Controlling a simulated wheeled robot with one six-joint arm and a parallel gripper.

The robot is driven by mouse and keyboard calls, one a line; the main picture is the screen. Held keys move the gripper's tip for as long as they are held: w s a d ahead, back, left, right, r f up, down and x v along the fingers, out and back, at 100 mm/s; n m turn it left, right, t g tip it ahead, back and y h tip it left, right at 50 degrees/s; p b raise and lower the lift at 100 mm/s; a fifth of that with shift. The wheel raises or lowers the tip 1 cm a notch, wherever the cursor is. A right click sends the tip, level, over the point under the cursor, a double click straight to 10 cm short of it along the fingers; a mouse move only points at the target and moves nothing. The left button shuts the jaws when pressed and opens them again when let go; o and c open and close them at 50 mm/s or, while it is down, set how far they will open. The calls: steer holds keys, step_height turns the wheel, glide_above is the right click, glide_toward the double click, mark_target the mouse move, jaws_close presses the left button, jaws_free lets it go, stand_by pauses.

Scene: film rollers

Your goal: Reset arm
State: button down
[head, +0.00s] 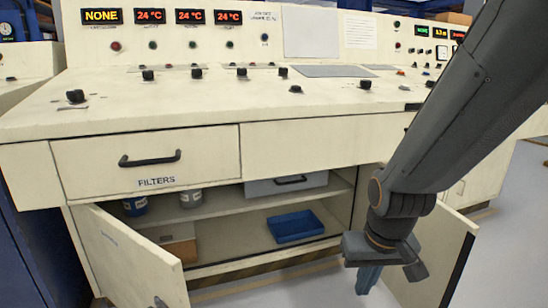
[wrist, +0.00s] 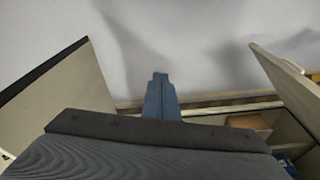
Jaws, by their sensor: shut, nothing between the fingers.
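My gripper (head: 369,279) hangs pointing down at the right of the open cabinet in the head view, in front of the right cabinet door. In the wrist view its blue-grey fingers (wrist: 160,97) are together, with nothing between them. My grey arm comes down from the upper right of the head view and hides part of the console and the cabinet's right side.
The cream console (head: 290,97) has a shut FILTERS drawer (head: 205,160). Below, the left door (head: 130,262) and right door (head: 440,268) stand open. Inside are a blue tray (head: 295,226), cans (head: 190,199) and a brown box (head: 180,248). Grey floor lies in front.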

steer(key=s+a+r+n+g+y, duration=0.1)
steer(key=s+a+r+n, duration=0.25)
steer(key=s+a, duration=0.5)
steer(key=s+a+r+n+g+y, duration=0.1)
steer(key=s+a+r+n+g, duration=0.15)
steer(key=s+a+r, duration=0.6)
steer(key=d+r+m+p, duration=0.2)
steer(key=d+r+p, duration=0.4)
steer(key=p, duration=0.6)
steer(key=w+d+r+m+h+p, duration=0.1)
steer(key=d+r+p, duration=0.4)
steer(key=r+p, duration=0.5)
steer(key=d+r+m+h+p, duration=0.1)
steer(key=d+r+m+p, duration=0.2)
steer(key=p, duration=1.2)
steer(key=d+r+t, duration=0.1)
steer(key=d+r, duration=0.2)
steer(key=r, duration=0.2)
steer(key=shift+w+d, duration=0.3)
steer(key=shift+a, duration=0.1)
